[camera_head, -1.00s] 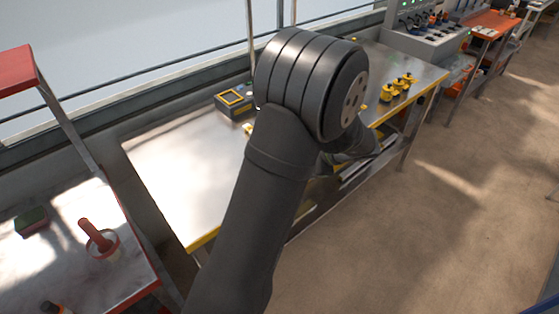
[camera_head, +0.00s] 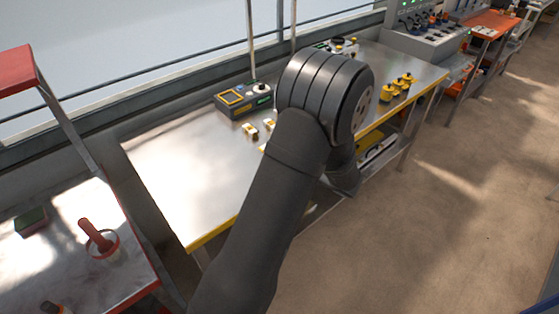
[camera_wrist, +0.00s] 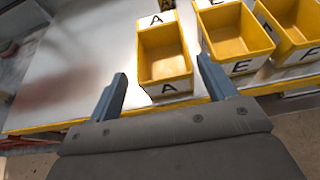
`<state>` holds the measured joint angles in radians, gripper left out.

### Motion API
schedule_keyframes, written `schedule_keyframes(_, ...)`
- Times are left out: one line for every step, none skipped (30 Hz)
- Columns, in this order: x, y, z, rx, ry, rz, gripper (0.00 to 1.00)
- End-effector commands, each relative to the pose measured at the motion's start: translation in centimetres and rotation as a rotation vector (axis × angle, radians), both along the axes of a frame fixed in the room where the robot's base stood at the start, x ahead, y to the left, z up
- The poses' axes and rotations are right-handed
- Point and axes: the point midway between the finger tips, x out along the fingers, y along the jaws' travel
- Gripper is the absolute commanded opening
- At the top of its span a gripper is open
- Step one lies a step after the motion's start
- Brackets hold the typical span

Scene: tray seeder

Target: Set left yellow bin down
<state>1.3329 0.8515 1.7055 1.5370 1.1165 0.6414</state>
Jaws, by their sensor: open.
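The left yellow bin (camera_wrist: 163,64) stands upright on the metal table in the wrist view, with a black A on its white front label. It looks empty. My gripper (camera_wrist: 161,67) is open, with one finger to the left of the bin and one to its right. I see gaps between the fingers and the bin walls. In the head view my arm hides the gripper, and I cannot pick out this bin there.
A yellow bin marked E (camera_wrist: 238,42) stands close to the right, and another yellow bin (camera_wrist: 293,22) beyond it. The metal table (camera_head: 185,180) is bare at left. A control box (camera_head: 243,99) sits at its back edge.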

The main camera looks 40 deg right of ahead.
Motion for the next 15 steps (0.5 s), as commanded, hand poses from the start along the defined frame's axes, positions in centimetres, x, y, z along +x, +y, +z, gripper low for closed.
schedule_keyframes(0.6,0.0,-0.3,0.0,0.0,0.002,0.76)
schedule_keyframes(0.9,0.0,-0.3,-0.001,-0.001,0.001,0.76)
schedule_keyframes(1.2,0.0,-0.4,-0.001,-0.001,0.001,0.76)
schedule_keyframes(1.3,0.0,-0.5,-0.001,0.0,0.0,0.76)
schedule_keyframes(1.4,0.0,-0.5,-0.001,0.0,0.0,0.76)
schedule_keyframes(1.5,0.0,-0.6,-0.001,0.0,0.0,0.76)
schedule_keyframes(1.6,0.0,-0.7,-0.001,0.0,0.0,0.76)
schedule_keyframes(1.8,0.0,-0.8,-0.001,0.001,0.0,0.76)
schedule_keyframes(2.0,0.0,-0.9,-0.001,0.001,0.001,0.76)
schedule_keyframes(2.3,0.0,-1.1,-0.001,0.001,0.001,0.76)
schedule_keyframes(2.6,0.0,-1.2,0.0,0.001,0.002,0.76)
schedule_keyframes(3.2,0.0,-1.4,0.0,0.0,0.002,0.76)
schedule_keyframes(3.6,-0.1,-1.6,-0.001,0.0,0.004,0.76)
schedule_keyframes(4.0,-0.1,-1.8,-0.001,0.0,0.004,0.76)
schedule_keyframes(4.6,-0.1,-2.2,0.0,0.0,0.003,0.76)
